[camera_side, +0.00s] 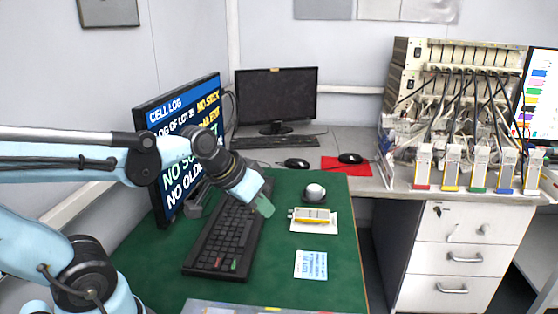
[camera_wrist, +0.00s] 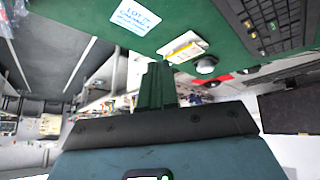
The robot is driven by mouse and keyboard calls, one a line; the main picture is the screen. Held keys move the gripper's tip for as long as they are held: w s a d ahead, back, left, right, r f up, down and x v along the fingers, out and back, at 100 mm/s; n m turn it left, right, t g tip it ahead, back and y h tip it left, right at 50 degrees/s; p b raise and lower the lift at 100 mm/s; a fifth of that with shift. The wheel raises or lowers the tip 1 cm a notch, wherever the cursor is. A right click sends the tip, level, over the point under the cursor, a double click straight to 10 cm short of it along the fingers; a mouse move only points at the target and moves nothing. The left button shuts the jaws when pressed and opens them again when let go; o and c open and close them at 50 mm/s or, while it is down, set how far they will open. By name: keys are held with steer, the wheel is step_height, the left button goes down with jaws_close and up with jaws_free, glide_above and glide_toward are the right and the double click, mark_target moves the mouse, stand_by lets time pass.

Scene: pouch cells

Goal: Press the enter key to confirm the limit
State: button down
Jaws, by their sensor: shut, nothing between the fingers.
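A black keyboard (camera_side: 224,238) lies on the green mat, and part of it shows at the upper right of the wrist view (camera_wrist: 265,22). Its near end carries small coloured keys, one of them red (camera_side: 218,262) and one green (camera_side: 233,265). Their legends are too small to read, so I cannot tell which is enter. My gripper (camera_side: 265,207) is over the far right part of the keyboard, away from the coloured keys. Its green fingers (camera_wrist: 157,85) are shut and empty. Whether the tips touch anything is unclear.
A monitor (camera_side: 180,140) reading "CELL LOG" stands behind the keyboard. A grey bench with another monitor (camera_side: 275,97) stands behind.

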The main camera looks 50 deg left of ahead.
steer(key=w+a+n+t, duration=0.1)
steer(key=w+a+n, duration=0.2)
steer(key=a, duration=0.8)
steer(key=w+a+f+n+t, duration=0.1)
steer(key=w+a+n, duration=0.2)
steer(key=a, duration=0.9)
steer(key=shift+w+a+f+n, duration=0.2)
steer(key=shift+w+n, duration=0.2)
steer(key=shift+w, duration=0.6)
steer(key=shift+f, duration=0.15)
steer(key=shift+d+f, duration=0.1)
steer(key=shift+f, duration=4.15)
steer(key=shift+f, duration=0.15)
steer(key=shift+f, duration=0.3)
